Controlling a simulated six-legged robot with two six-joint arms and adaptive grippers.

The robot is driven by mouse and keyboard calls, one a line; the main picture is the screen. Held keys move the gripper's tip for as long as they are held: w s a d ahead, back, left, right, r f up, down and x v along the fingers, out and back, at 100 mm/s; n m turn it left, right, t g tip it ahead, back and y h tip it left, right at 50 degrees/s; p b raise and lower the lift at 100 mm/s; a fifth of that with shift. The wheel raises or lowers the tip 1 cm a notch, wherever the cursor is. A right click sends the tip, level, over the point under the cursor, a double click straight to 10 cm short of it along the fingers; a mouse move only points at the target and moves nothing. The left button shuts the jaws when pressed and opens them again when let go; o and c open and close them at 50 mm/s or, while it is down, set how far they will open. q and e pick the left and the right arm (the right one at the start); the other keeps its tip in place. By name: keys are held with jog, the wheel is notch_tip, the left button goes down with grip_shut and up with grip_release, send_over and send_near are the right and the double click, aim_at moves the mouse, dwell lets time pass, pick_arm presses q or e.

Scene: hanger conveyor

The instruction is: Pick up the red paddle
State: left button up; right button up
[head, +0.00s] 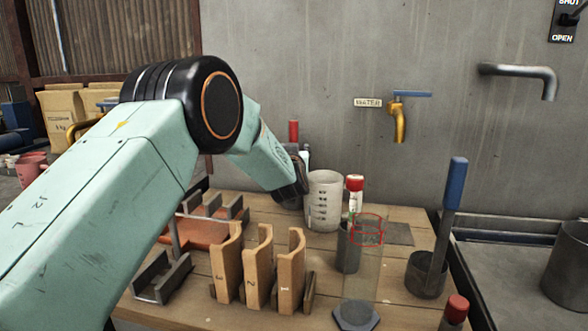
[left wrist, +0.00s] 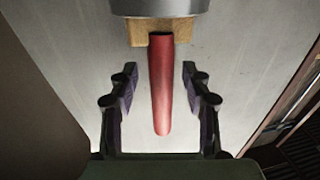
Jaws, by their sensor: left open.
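A red handle (left wrist: 161,85), which I take to be the red paddle's, stands between the fingers of my left gripper (left wrist: 159,80) in the left wrist view. The fingers are open, with a gap on each side of the handle. Its upper end meets a tan block (left wrist: 152,29) under a grey metal rim (left wrist: 160,6). In the head view a red upright end (head: 293,131) shows just above my left gripper (head: 291,194), near the wall. My arm and gripper hide the rest of it. My right gripper is not in view.
A white measuring beaker (head: 325,200) stands right beside my left gripper. A blue-handled paddle (head: 454,185) leans in a dark cup (head: 426,274) at right.

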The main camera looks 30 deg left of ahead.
pick_arm(q)
jog(key=shift+a+r, duration=0.1)
jog(key=shift+r, duration=0.1)
jog(key=shift+c, duration=0.2)
jog(key=shift+w+f, duration=0.1)
jog(key=shift+f, duration=0.05)
jog(key=c, duration=0.9)
grip_shut()
